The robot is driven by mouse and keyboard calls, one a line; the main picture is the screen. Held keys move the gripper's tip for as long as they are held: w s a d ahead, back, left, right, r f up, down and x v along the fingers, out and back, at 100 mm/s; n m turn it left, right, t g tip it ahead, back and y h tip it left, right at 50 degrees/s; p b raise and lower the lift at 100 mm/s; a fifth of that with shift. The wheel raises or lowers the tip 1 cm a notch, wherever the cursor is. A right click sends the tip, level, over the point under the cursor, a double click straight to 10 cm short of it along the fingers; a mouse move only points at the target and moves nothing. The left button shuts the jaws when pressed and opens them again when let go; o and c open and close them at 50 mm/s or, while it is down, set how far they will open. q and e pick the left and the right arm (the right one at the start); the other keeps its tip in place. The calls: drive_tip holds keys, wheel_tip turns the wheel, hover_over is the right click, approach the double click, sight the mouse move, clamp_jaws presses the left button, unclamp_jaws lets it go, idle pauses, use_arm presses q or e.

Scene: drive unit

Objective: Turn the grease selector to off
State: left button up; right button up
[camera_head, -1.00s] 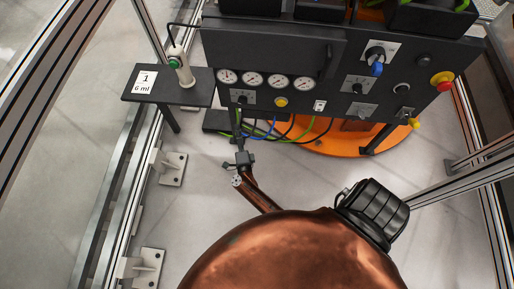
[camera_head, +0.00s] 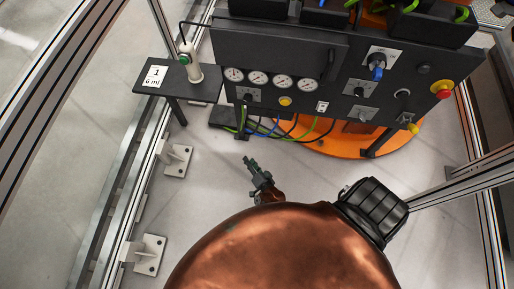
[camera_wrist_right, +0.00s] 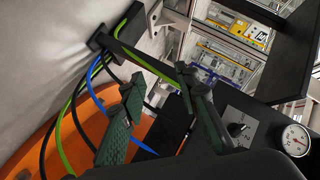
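The black panel (camera_head: 300,75) carries several rotary switches; I cannot read their labels, so I cannot tell for certain which is the grease selector. A small dark knob on a light plate (camera_head: 248,95) sits below the left gauges. In the right wrist view a black knob on a pale plate (camera_wrist_right: 237,130) shows beside a gauge, its pointer tilted. My right gripper (camera_head: 249,163) is below the panel, clear of the knobs. In the right wrist view its green-black fingers (camera_wrist_right: 160,82) are apart with nothing held between them. My left gripper is not in view.
Round gauges (camera_head: 258,78) line the panel. Another switch (camera_head: 360,91), a blue-handled switch (camera_head: 377,66) and a red-yellow stop button (camera_head: 442,90) sit right. Cables (camera_head: 270,128) hang below the panel.

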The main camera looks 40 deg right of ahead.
drive_tip(key=s+f+n+g+y, duration=0.1)
drive_tip(key=s+f+n, duration=0.1)
drive_tip(key=s+f, duration=0.2)
drive_tip(key=shift+s+a+f+n+g+p, duration=0.25)
drive_tip(key=shift+s+a+n+p, duration=0.2)
drive_tip(key=shift+s, duration=0.4)
